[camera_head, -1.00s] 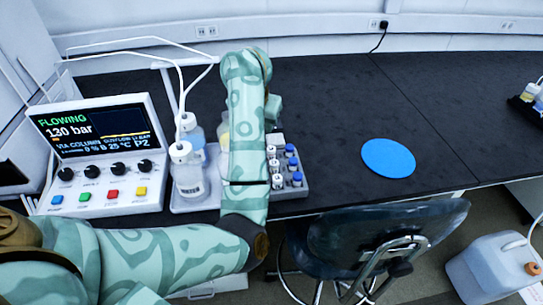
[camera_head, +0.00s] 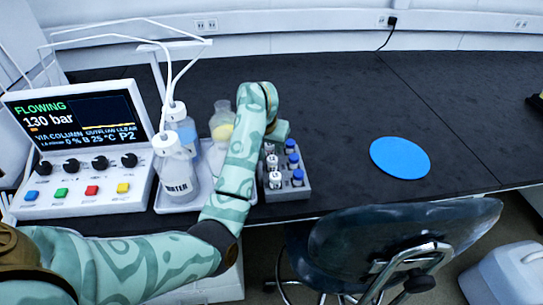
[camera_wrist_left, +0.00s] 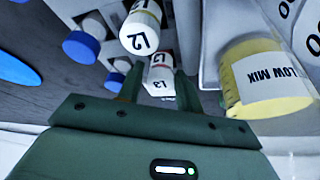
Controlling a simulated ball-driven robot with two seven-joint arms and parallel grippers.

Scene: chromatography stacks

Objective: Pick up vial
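A grey rack (camera_head: 305,190) holds several small vials in two rows, one white-capped and one blue-capped. In the left wrist view, the white-capped vial L2 (camera_wrist_left: 143,32) and the vial L3 (camera_wrist_left: 160,80) show beside blue-capped vials (camera_wrist_left: 82,46). My left gripper (camera_wrist_left: 158,72) is open. Its two fingers stand on either side of L3 in that view, with gaps to it; whether they reach down beside it I cannot tell. In the head view my left arm (camera_head: 243,160) hides these fingers. My right gripper is not in view.
The yellow bottle (camera_wrist_left: 265,85) is close right of my fingers in the wrist view. A control panel (camera_head: 85,170) is at left. A blue disc (camera_head: 400,158) lies on clear bench.

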